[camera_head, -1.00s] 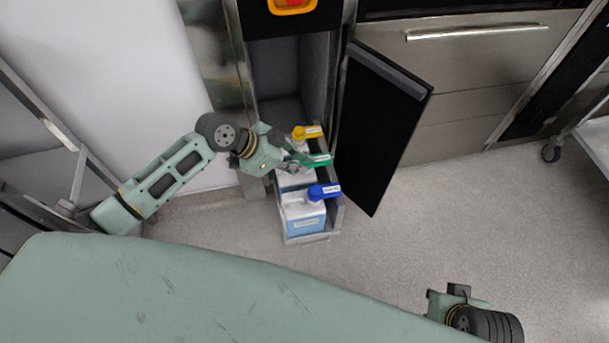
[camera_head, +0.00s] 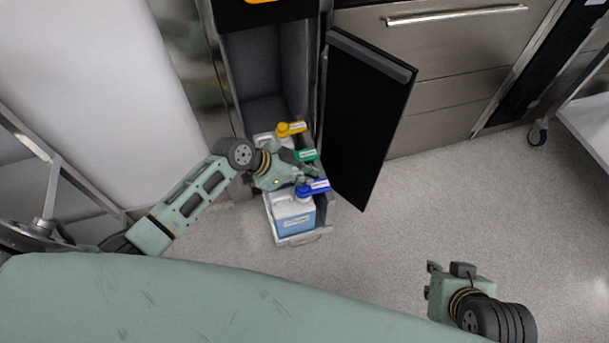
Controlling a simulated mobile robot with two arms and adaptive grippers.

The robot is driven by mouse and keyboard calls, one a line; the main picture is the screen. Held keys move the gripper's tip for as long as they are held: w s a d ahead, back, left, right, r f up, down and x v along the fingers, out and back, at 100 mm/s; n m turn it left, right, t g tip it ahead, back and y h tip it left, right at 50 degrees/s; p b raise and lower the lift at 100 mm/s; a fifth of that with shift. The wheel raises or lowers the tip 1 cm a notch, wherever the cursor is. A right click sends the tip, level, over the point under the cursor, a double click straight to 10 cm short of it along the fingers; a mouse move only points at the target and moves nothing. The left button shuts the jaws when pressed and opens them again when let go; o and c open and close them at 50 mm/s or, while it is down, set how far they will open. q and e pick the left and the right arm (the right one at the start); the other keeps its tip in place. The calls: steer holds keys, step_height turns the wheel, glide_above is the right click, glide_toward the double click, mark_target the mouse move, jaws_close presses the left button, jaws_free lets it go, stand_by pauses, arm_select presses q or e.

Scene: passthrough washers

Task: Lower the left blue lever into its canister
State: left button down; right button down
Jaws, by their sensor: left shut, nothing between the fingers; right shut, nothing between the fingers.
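The blue lever (camera_head: 313,187) is on the front canister (camera_head: 293,216), a white and blue container in the pulled-out drawer. The lever sticks out to the right over the drawer's side. A green lever (camera_head: 305,155) and a yellow lever (camera_head: 290,128) are behind it. My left gripper (camera_head: 309,174) is shut and empty, just behind the blue lever and in front of the green one. Whether it touches the blue lever I cannot tell. My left arm hides much of the canisters behind. My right gripper (camera_head: 430,280) is shut and empty over the floor at lower right.
The drawer (camera_head: 302,240) stands out from an open cabinet bay (camera_head: 265,75). A black door (camera_head: 368,120) hangs open close to its right. A steel drawer unit (camera_head: 450,60) is behind. The floor at right is clear.

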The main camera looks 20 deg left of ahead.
arm_select(q)
steer(key=shift+f, duration=0.1)
steer(key=shift+s+a+f+b, duration=0.2)
steer(key=shift+a+f+b, duration=0.1)
steer(key=shift+f, duration=0.3)
steer(key=shift+s, duration=0.1)
arm_select(e)
steer(key=w, duration=0.1)
steer(key=t, duration=0.1)
steer(key=w+r, duration=0.1)
steer(key=shift+w+a+t, duration=0.3)
steer(key=shift+w+a, duration=0.05)
steer(key=shift+a, duration=0.05)
arm_select(q)
steer(key=shift+f, duration=0.1)
